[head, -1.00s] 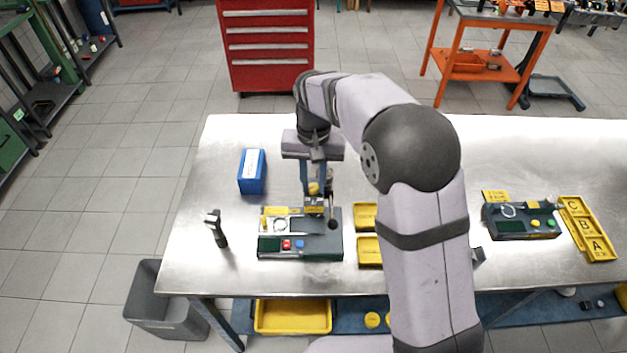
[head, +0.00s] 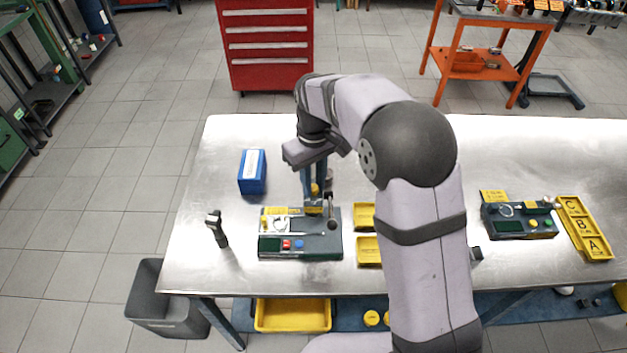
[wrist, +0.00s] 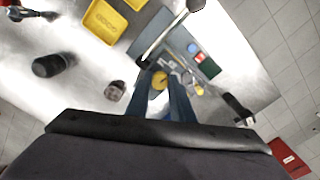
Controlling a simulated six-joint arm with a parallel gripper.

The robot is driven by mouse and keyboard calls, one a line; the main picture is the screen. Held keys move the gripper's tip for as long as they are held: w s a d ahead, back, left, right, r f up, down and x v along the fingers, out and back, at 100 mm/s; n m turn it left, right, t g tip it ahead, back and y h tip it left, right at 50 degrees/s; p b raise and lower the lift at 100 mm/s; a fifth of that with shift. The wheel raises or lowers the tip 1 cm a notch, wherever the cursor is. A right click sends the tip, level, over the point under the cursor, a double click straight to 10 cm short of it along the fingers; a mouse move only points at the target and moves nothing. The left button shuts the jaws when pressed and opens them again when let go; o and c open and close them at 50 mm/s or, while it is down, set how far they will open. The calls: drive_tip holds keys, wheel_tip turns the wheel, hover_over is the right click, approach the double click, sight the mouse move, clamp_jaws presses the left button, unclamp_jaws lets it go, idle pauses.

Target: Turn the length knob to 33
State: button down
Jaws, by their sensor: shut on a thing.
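The machine (head: 321,247) with the length knob stands on the left half of the metal table. It is dark green-grey, with a dark display, a red button (head: 287,244) and a blue button (head: 299,244) on its front panel. The yellow knob (head: 315,189) sits at the machine's back, and it also shows in the wrist view (wrist: 159,81) between the fingers. My gripper (head: 315,192) points down and is shut on the knob. A lever with a black ball end (head: 332,225) stands just right of it. The display's number and the knob's scale are too small to read.
A blue box (head: 252,172) stands behind left, and a dark upright tool (head: 217,229) at left. Yellow trays (head: 367,250) lie right of the machine, partly behind my arm. A second device (head: 519,222) and a lettered yellow tray (head: 586,230) are at right.

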sight(314, 187)
drive_tip(key=shift+w+r+n, duration=0.1)
drive_tip(key=shift+n, duration=0.9)
drive_tip(key=c, duration=1.5)
unclamp_jaws()
drive_tip(key=shift+c, duration=0.2)
drive_tip(key=shift+r+b, duration=1.15)
drive_tip(key=shift+r, duration=2.5)
